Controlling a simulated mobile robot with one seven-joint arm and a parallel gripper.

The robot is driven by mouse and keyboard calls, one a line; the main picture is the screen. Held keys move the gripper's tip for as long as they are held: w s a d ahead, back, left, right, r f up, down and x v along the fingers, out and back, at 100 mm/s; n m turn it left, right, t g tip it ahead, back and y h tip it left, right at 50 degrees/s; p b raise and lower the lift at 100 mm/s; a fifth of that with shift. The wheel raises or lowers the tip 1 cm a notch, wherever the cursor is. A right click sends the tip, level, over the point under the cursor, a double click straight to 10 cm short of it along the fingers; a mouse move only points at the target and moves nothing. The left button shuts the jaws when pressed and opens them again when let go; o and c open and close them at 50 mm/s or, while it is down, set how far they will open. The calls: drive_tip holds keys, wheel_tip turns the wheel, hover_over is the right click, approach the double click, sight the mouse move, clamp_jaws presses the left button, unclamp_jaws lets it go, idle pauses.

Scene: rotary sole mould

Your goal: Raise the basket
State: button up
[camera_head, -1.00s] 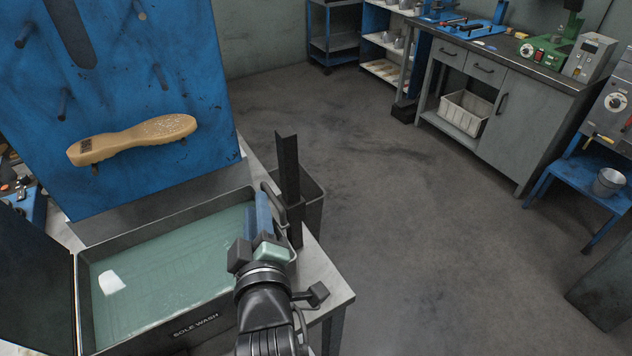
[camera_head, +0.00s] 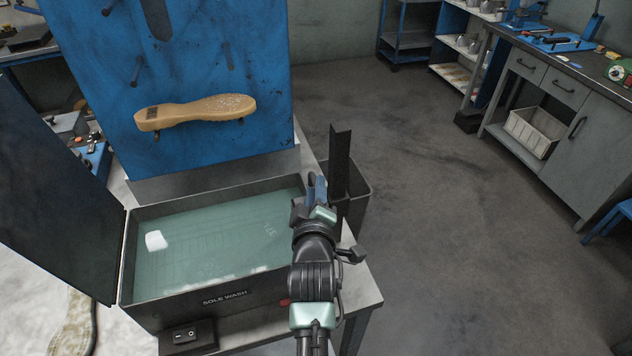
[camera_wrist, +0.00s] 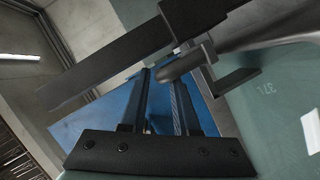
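The sole wash tank (camera_head: 225,301) stands on the bench, full of greenish liquid. Faint grid lines of the basket (camera_head: 205,262) show beneath the surface; most of it is hidden. A dark upright post (camera_head: 340,165) rises at the tank's right end. My gripper (camera_head: 317,187) is at that end, just left of the post, and covers the handle area in the head view. In the wrist view, a rounded grey handle (camera_wrist: 188,63) lies at or just beyond my fingertips (camera_wrist: 160,82). The fingers are apart with blue panel visible between them; I cannot tell whether they touch the handle.
A tan sole (camera_head: 195,111) hangs on pegs of the blue panel (camera_head: 225,60) behind the tank. A raised dark lid (camera_head: 50,190) stands left. A white piece (camera_head: 156,240) shows in the tank. A dark bin (camera_head: 357,195) is behind the post. The floor to the right is clear.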

drive_tip(key=shift+x, duration=1.25)
clamp_jaws()
idle(0.6)
